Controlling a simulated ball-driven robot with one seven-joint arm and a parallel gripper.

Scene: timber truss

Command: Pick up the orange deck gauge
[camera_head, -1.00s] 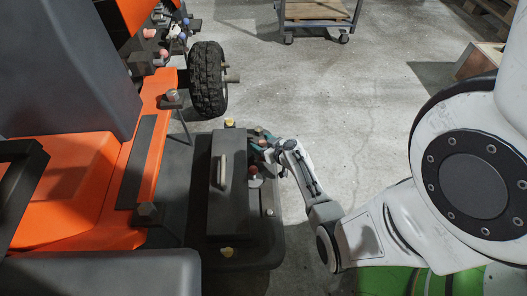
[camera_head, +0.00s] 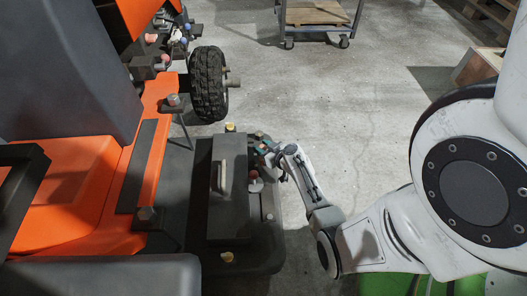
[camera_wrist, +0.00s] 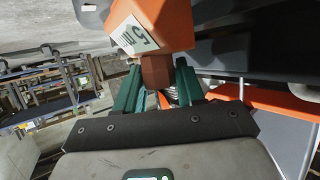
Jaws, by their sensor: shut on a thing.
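The orange deck gauge (camera_wrist: 152,30) fills the top middle of the wrist view, a blocky orange body with a white label marked 5 and a narrower lower stem. My gripper (camera_wrist: 158,82) has its two green fingers shut on that stem, one on each side. In the head view my gripper (camera_head: 266,149) is at the right edge of the mower's dark deck (camera_head: 266,235), beside the grey box with a handle. The gauge is small and mostly hidden by the fingers there, and I cannot tell whether it touches the deck.
The grey box (camera_head: 229,200) stands on the deck, with a red-topped knob (camera_head: 253,176) and yellow caps around it. A black tyre (camera_head: 208,84) is just beyond. A cart (camera_head: 317,14) stands at the back. The concrete floor right of the deck is clear.

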